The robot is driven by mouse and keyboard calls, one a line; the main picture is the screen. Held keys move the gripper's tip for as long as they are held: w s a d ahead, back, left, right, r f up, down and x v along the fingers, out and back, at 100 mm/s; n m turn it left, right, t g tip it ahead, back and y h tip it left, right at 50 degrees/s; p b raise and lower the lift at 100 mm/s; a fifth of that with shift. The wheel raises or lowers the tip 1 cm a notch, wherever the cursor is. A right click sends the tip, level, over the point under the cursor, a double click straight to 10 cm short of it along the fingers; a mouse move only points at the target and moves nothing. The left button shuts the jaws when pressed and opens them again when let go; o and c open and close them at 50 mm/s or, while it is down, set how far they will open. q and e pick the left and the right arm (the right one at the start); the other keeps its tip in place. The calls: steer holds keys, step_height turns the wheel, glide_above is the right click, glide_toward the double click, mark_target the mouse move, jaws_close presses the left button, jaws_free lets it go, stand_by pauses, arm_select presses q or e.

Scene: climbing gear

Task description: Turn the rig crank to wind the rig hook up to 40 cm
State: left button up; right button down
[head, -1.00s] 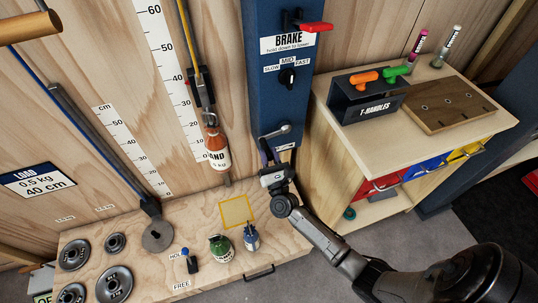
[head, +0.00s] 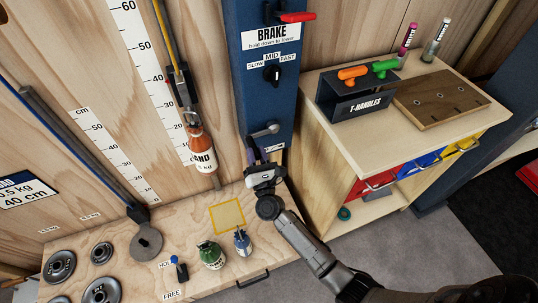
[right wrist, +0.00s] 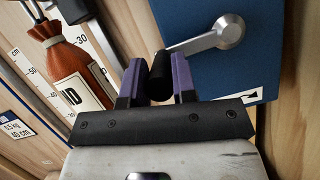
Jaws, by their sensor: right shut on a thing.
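The rig crank (head: 264,132) is a grey metal lever on the blue post, its arm pointing left and slightly down from the hub. In the right wrist view the crank arm (right wrist: 195,43) ends in a black handle (right wrist: 160,75) between my right gripper's purple fingers. My right gripper (head: 253,154) is shut on that handle. The rig hook (head: 191,118) carries an orange sand bag (head: 201,147) with a white label, hanging in front of the white scale (head: 148,75), its top a little below the 30 mark. My left gripper is not in view.
A red brake lever (head: 297,17) and a speed knob (head: 271,73) sit above the crank. Weight plates (head: 101,291), a green canister (head: 211,255) and a blue one (head: 242,242) are on the low bench. A drawer cabinet (head: 330,155) stands close at right.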

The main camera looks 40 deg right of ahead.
steer(key=shift+r, duration=0.3)
steer(key=c, duration=0.9)
jaws_free()
steer(key=shift+f, duration=0.1)
steer(key=shift+f, duration=0.1)
steer(key=shift+p+v, duration=0.3)
steer(key=shift+v, duration=6.6)
